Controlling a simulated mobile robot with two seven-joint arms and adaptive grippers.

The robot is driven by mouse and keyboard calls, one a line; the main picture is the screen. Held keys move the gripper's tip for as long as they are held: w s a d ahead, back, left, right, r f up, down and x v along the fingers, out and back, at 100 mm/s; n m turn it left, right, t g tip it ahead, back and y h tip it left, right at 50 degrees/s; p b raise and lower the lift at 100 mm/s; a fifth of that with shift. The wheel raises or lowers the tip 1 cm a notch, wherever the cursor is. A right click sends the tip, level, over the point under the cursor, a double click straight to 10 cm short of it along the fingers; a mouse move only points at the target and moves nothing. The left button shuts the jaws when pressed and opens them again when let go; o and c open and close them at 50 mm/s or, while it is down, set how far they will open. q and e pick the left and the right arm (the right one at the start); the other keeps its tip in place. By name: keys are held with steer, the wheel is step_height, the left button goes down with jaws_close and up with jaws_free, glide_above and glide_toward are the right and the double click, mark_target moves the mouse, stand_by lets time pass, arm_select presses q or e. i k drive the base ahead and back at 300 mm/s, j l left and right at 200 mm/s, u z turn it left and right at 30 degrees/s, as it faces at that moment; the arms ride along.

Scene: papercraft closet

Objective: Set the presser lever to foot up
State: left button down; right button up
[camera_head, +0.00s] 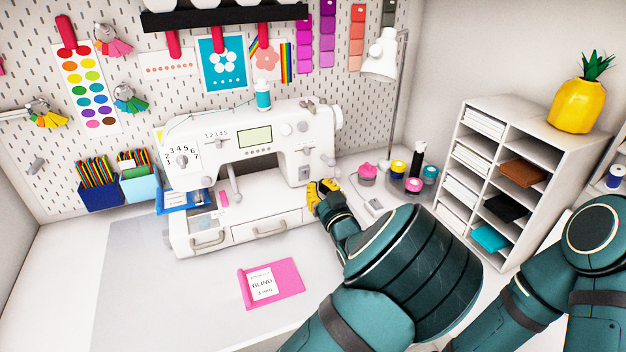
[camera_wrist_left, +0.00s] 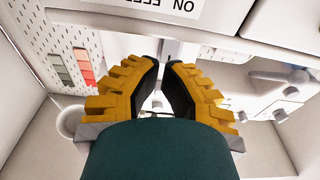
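The white sewing machine (camera_head: 250,140) stands against the pegboard. A grey lever with a rounded end (camera_head: 235,187) hangs under its arm near the needle area; I cannot tell for sure that it is the presser lever or which setting it has. My left gripper (camera_head: 322,188) is at the right front corner of the machine, to the right of that lever and apart from it. In the left wrist view its yellow fingers (camera_wrist_left: 165,66) come almost together at the tips, with nothing clearly held. My right arm is at the lower right; its gripper is out of view.
A pink packet (camera_head: 285,282) lies on the table in front of the machine. Thread spools (camera_head: 413,186) and a lamp (camera_head: 383,62) are to its right, beside a white shelf unit (camera_head: 545,150). The front left tabletop is clear.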

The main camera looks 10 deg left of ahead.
mark_target(237, 198)
steer(key=k+l, duration=0.1)
steer(key=k, duration=0.4)
steer(key=k+l, duration=0.15)
steer(key=k, duration=0.35)
